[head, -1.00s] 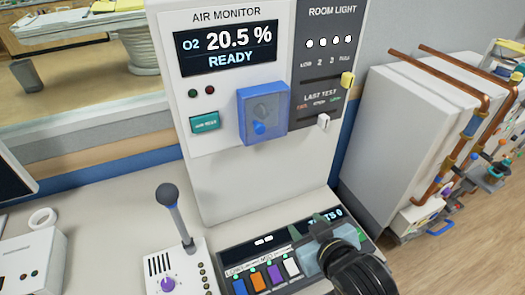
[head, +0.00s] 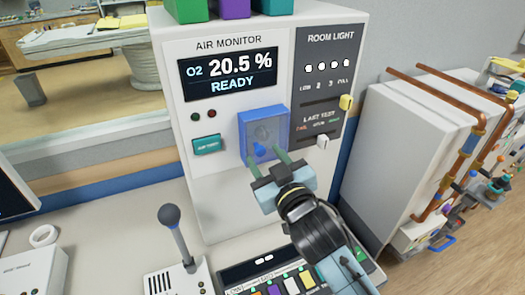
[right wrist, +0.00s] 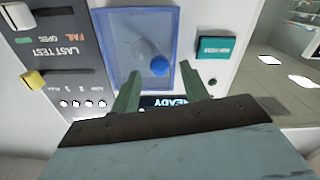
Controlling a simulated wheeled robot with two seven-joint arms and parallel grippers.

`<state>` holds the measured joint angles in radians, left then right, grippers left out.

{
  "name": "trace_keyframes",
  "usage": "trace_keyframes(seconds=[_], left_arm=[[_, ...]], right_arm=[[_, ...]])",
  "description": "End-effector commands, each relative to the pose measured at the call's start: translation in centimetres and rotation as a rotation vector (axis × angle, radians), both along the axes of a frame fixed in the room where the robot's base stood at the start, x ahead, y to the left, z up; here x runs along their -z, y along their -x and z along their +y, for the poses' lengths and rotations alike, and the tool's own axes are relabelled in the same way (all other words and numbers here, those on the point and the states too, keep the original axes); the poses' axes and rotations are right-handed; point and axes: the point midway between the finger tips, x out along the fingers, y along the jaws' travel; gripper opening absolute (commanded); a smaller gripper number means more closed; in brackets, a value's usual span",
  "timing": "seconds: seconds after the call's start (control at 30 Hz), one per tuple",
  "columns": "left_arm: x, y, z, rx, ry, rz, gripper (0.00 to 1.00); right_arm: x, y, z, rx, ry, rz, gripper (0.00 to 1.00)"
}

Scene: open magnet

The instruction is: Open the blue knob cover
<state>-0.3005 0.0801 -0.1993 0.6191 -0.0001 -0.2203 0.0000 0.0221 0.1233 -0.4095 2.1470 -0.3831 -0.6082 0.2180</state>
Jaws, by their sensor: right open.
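The blue knob cover (head: 263,122) is a see-through box on the front of the white air monitor panel (head: 215,165), and it is shut. A blue knob (head: 259,149) shows at its lower part. In the right wrist view the cover (right wrist: 122,38) appears upside down with the knob (right wrist: 159,66) near its edge. My right gripper (head: 266,156) is open and empty, its two green fingers pointing at the lower part of the cover. The fingers (right wrist: 160,82) also show in the right wrist view, spread to either side of the knob. Contact cannot be told. My left gripper is out of view.
A teal button (head: 206,145) sits left of the cover. A dark room light panel (head: 318,85) with a yellow slider (head: 346,102) and a white slider (head: 322,142) is to the right. A microphone (head: 172,225) stands on the desk below left.

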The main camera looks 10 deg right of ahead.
Motion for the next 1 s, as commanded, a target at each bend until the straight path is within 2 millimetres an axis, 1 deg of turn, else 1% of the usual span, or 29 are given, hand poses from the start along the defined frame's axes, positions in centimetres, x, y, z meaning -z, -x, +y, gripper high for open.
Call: trace_keyframes(seconds=[0.03, 0.2, 0.53, 0.87, 0.9, 1.0], left_arm=[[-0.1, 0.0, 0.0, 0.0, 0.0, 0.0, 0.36], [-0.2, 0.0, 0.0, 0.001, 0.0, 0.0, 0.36], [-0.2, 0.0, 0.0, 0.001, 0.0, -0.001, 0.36], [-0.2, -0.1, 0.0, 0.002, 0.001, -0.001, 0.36], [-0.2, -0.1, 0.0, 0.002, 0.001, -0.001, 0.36], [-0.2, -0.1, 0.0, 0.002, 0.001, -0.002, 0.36]], right_arm=[[-0.1, -0.7, 0.2, 0.0, 0.0, 0.0, 0.45], [0.0, -2.0, 0.4, -0.001, -0.001, 0.0, 0.45], [0.1, -2.2, 0.5, -0.001, -0.001, 0.0, 0.45], [0.1, -2.2, 0.5, -0.001, -0.001, 0.001, 0.02], [0.1, -2.2, 0.5, -0.001, -0.001, 0.001, 0.0], [0.1, -2.2, 0.5, -0.001, -0.001, 0.001, 0.0]])
